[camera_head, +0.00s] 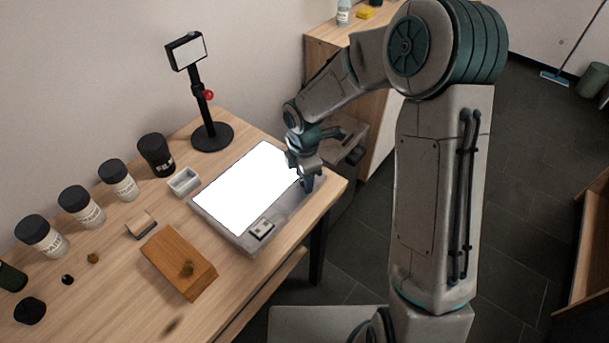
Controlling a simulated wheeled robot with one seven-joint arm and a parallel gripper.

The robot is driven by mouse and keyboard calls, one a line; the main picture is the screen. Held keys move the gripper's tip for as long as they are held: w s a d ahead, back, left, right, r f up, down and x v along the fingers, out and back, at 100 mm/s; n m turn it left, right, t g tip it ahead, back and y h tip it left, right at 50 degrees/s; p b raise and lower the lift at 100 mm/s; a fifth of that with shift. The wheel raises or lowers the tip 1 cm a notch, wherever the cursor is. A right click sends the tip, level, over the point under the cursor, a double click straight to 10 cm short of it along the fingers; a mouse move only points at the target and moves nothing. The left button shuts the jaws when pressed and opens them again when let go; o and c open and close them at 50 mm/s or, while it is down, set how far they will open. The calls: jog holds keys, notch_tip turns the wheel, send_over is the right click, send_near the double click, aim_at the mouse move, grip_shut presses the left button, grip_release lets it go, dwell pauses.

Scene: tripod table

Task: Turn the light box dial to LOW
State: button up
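The light box (226,226) lies on the wooden table, its panel glowing bright white. A small switch-like plate (261,229) sits on the near part of its grey frame. My gripper (307,184) points down at the right end of the light box, over the frame beside the lit panel. The dial itself is not visible; the gripper covers that part of the frame. I cannot tell whether the fingers touch or hold anything, and the dial's setting cannot be read.
A black stand with a small screen (187,51) rises behind the light box. Several dark-lidded jars (119,181), a small grey tray (184,181) and a wooden block (178,262) stand to the left. The table's right edge is close to my gripper.

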notch_tip(320, 180, up, 14)
jog(key=shift+p, duration=0.3)
jog(key=shift+f, duration=0.1)
dwell(0.5)
jog(key=s+d+r+m+t, duration=0.1)
jog(key=s+d+r+m, duration=0.1)
jog(key=s+d+m, duration=0.5)
jog(key=s+d+r+m+t, duration=0.2)
jog(key=s+d+m, duration=0.6)
jog(key=s+m, duration=0.4)
jog(key=r+m, duration=0.1)
jog(key=m, duration=0.2)
jog(key=shift+r+m, duration=0.15)
jog(key=shift+m, duration=0.15)
